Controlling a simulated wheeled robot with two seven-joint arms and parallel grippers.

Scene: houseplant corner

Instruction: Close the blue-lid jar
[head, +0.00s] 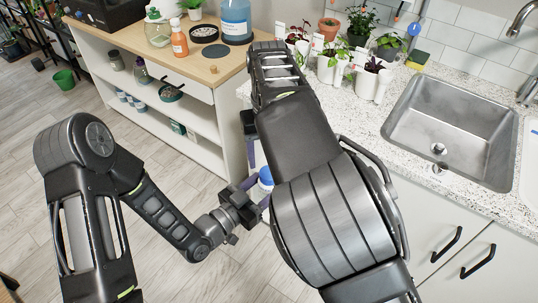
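The blue lid (265,176) shows in the head view just left of my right arm, with a small piece of the white jar (258,191) below it. Most of the jar is hidden by my grippers and arm, and I cannot tell whether the lid is seated on it. My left gripper (256,198) reaches in from the left, with its fingers at the jar. Whether they grip it is too small to tell. My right arm folds over from the right. Only part of its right gripper (250,150) shows above the lid; its fingertips are hidden.
A wooden-topped shelf unit (143,50) with bottles and jars stands at the back left. On the right, a stone counter (361,118) carries several potted plants and a steel sink (440,125). Cabinet doors with black handles are below. The floor (150,150) at left is open.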

